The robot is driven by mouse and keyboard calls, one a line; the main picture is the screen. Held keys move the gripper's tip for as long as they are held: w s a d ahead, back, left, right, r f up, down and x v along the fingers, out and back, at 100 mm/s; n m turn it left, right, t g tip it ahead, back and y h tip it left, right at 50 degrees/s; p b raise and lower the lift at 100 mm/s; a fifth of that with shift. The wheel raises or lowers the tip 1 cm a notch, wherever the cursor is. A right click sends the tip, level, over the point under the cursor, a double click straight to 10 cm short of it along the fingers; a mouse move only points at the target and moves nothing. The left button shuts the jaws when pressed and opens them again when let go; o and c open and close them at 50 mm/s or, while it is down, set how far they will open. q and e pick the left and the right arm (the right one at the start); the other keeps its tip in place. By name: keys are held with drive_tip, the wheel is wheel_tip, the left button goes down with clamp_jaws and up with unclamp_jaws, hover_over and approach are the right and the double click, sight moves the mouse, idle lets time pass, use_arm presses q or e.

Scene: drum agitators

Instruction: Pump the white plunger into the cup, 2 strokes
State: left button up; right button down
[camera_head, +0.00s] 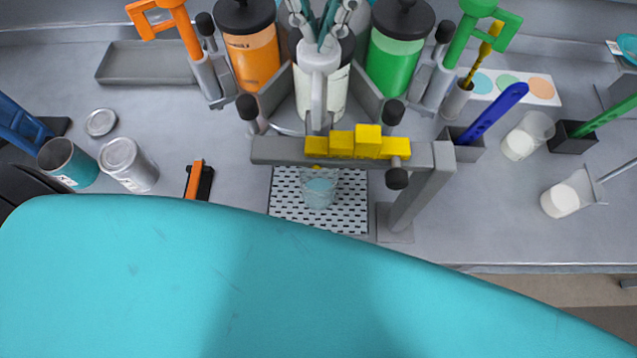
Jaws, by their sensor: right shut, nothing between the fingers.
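The white plunger (318,60) stands at the top middle of the head view, on the white container (337,92) between the orange and green ones. My right gripper (320,40), with grey and teal links, is shut and empty just over the plunger's top. I cannot tell whether it touches the top. A clear cup (320,190) stands upright on the perforated tray (287,212), below and in front of the plunger. Its contents are hard to make out through the glass. My left gripper is not in view.
A grey bar with yellow blocks (368,139) crosses above the cup. An orange drum (254,58) and a green drum (392,62) flank the white one. Cans (128,164) stand left, beakers (566,198) right. A large teal surface, apparently my arm, covers the front.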

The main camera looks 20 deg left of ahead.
sight(319, 62)
drive_tip(key=shift+f+b, duration=2.65)
drive_tip(key=shift+f, duration=0.25)
drive_tip(key=shift+r, duration=0.1)
drive_tip(key=shift+r+p, duration=2)
drive_tip(key=shift+r, duration=1.35)
drive_tip(key=shift+f, duration=0.15)
